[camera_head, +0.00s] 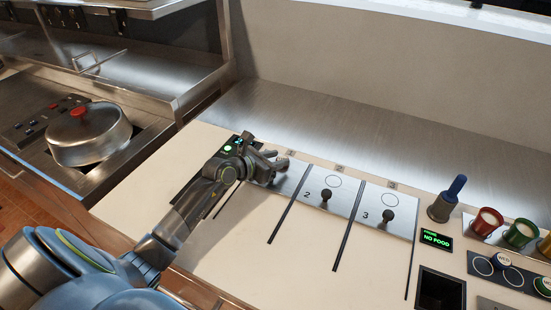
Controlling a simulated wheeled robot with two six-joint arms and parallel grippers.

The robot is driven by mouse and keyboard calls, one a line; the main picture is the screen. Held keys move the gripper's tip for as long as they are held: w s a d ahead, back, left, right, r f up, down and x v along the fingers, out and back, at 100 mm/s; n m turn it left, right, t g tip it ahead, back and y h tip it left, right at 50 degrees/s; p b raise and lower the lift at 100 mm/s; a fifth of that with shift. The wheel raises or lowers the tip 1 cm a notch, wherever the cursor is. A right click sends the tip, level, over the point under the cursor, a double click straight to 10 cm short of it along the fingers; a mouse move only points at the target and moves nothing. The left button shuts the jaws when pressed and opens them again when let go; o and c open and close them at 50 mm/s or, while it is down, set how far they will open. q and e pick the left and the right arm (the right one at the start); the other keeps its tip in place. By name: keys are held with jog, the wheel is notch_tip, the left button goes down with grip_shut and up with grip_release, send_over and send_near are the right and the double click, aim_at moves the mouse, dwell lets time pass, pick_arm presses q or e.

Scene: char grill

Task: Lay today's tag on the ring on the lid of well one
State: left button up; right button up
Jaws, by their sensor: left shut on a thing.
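My left gripper (276,168) reaches over the lid of well one (293,178), the leftmost of three steel lids, and hides most of it. It is shut on a small tag, of which only a reddish bit (284,157) shows at the fingertips, around where this lid's ring lies. The ring and knob of this lid are hidden, and I cannot tell if the tag touches the lid. The lids of well two (313,182) and well three (371,203) show empty rings and dark knobs. My right gripper is not in view.
A black tag tray (493,277) at the right has two empty rings and holds tags. Red (487,223), green (521,234) and yellow cups stand behind it, beside a blue-handled tool (446,200). A domed pot lid (90,135) is at the left. The front counter is clear.

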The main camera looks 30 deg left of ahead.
pick_arm(q)
jog(key=shift+f, duration=0.1)
jog(key=o, duration=1)
jog(key=shift+r, duration=0.2)
jog(key=shift+s+a, duration=0.2)
jog(key=shift+s, duration=0.15)
jog(key=b+v, duration=0.1)
jog(key=v, duration=1)
jog(key=shift+s+r, duration=0.1)
jog(key=shift+s, duration=0.05)
